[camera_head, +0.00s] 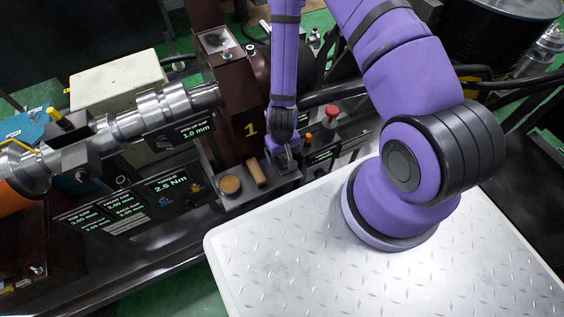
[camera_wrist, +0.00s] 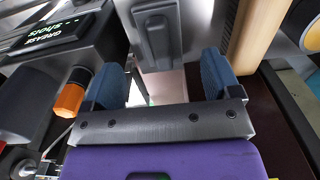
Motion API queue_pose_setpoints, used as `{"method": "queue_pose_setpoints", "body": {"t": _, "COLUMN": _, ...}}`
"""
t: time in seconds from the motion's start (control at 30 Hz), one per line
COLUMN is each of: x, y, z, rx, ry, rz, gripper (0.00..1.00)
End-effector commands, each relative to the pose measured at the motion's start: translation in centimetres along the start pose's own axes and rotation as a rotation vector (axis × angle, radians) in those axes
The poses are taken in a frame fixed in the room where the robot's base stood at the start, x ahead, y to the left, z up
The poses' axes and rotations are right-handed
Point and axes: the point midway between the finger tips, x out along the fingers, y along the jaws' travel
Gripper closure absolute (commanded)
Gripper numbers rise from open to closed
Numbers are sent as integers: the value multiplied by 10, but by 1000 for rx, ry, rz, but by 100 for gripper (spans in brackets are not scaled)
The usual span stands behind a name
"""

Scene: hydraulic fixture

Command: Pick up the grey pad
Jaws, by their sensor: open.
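A grey block with a raised ridge, which looks like the grey pad (camera_wrist: 158,40), lies ahead of and between my fingers in the wrist view. My gripper (camera_wrist: 163,78) is open, with one blue fingertip to each side of the line to it. I cannot tell whether the fingers touch it. In the head view my gripper (camera_head: 281,152) points down at the right end of a small dark tray (camera_head: 238,201). The pad is mostly hidden by my gripper there.
A tan block (camera_head: 256,172) stands close to my right fingertip in the wrist view (camera_wrist: 255,35). A round tan-topped piece (camera_head: 229,185) is beyond it. An orange-topped bottle (camera_head: 308,139) and a red button (camera_head: 332,112) stand right of my gripper.

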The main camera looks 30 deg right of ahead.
Motion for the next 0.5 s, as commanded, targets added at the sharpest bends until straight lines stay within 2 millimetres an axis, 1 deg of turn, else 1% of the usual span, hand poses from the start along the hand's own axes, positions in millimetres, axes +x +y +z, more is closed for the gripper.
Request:
{"method": "queue_pose_setpoints", "body": {"t": 0.1, "x": 15, "y": -1, "z": 1, "rx": 3, "ry": -3, "rz": -1, "gripper": 17}}
{"method": "queue_pose_setpoints", "body": {"t": 0.3, "x": 36, "y": -1, "z": 0, "rx": 2, "ry": -3, "rz": -1, "gripper": 17}}
{"method": "queue_pose_setpoints", "body": {"t": 0.5, "x": 44, "y": -1, "z": 0, "rx": 2, "ry": -2, "rz": 0, "gripper": 17}}
